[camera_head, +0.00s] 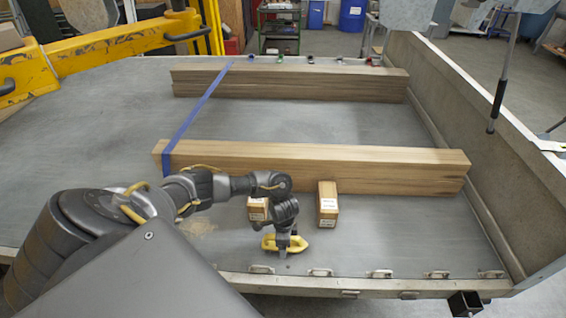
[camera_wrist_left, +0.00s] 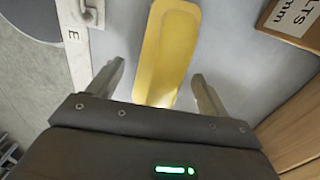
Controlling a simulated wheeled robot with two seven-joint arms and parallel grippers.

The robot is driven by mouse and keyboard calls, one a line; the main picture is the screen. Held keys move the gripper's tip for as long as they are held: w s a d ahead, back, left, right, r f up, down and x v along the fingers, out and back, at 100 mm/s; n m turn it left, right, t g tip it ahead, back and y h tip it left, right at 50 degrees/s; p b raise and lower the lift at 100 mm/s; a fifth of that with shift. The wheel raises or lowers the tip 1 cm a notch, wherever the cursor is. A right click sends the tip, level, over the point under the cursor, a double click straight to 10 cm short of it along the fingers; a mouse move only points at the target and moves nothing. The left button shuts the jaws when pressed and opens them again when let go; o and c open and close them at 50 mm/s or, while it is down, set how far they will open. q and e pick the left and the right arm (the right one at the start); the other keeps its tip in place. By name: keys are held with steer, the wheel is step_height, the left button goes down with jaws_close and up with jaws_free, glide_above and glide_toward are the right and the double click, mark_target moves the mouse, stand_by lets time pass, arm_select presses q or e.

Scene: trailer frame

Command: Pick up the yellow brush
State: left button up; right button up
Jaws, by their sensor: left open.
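The yellow brush (camera_head: 269,242) lies on the grey trailer bed near its front edge, partly hidden behind my left gripper (camera_head: 285,246) in the head view. In the left wrist view the brush (camera_wrist_left: 168,48) shows as a long yellow body with a raised rim. My left gripper (camera_wrist_left: 158,70) is open there, with one finger on each side of the brush's near end and a gap to both. The fingers do not grip it. I cannot tell how high the fingertips are above the bed. My right gripper is not in view.
Two small labelled boxes, one on the left (camera_head: 257,209) and one on the right (camera_head: 327,204), stand behind the brush. A long timber stack (camera_head: 330,168) lies behind them, with another (camera_head: 290,83) farther back. Metal latches (camera_head: 320,272) line the front edge. A side wall (camera_head: 490,160) rises at right.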

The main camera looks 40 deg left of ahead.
arm_select(q)
steer(key=c, duration=1.1)
steer(key=shift+r, duration=0.15)
steer(key=shift+c, duration=0.2)
steer(key=shift+r, duration=0.3)
step_height(320, 180, up, 3)
steer(key=shift+d+f, duration=0.1)
steer(key=shift+d, duration=0.05)
steer(key=s+d+r+p, duration=0.6)
steer(key=s+d+r, duration=0.3)
steer(key=s, duration=0.1)
steer(key=shift+d+r, duration=0.15)
steer(key=shift+d, duration=0.05)
steer(key=shift+s, duration=0.1)
